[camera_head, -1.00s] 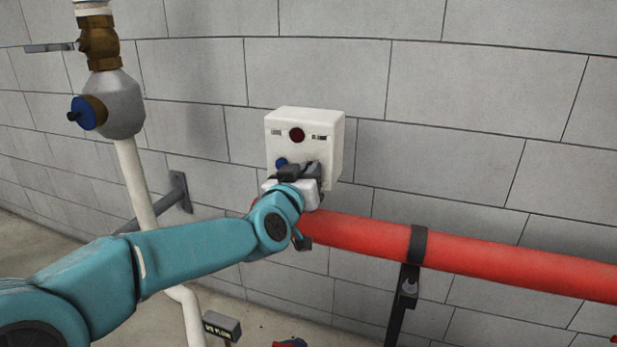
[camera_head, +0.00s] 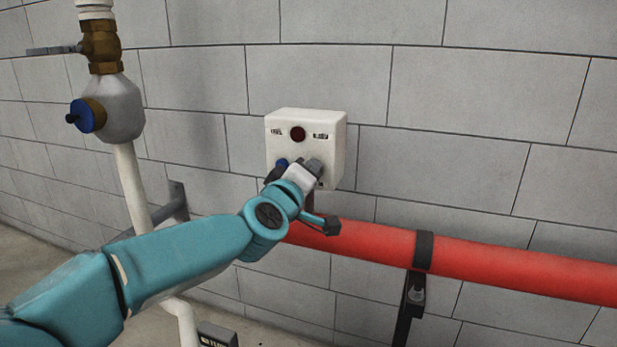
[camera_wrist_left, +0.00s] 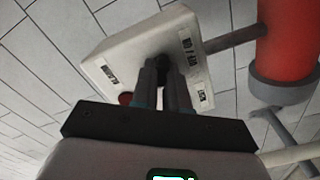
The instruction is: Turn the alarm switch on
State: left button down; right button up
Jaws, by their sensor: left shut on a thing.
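The alarm box (camera_head: 335,140) is a white box on the block wall, with a dark red round lamp (camera_head: 298,134) and small labels on its front. My left gripper (camera_head: 312,166) is at the lower part of the box front and covers much of it. In the left wrist view the box (camera_wrist_left: 112,52) shows tilted, and the two fingers (camera_wrist_left: 162,78) are closed around a small dark switch knob (camera_wrist_left: 161,60) on its face. The knob's exact setting is hidden by the fingers. My right gripper is not in view.
A thick red pipe (camera_head: 500,264) runs along the wall just below the box, held by a black bracket (camera_head: 423,251). A white pipe with a brass valve and a blue-capped grey fitting (camera_head: 122,108) stands at the left. The wall right of the box is clear.

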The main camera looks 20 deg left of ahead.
pick_arm(q)
jog(key=shift+n, duration=0.4)
jog(key=c, duration=1.2)
grip_release()
jog(key=shift+o, duration=0.2)
jog(key=s, duration=1.6)
jog(key=shift+s+a+p, duration=0.15)
jog(key=shift+a+p, duration=0.1)
jog(key=shift+p, duration=0.05)
jog(key=shift+s, duration=0.1)
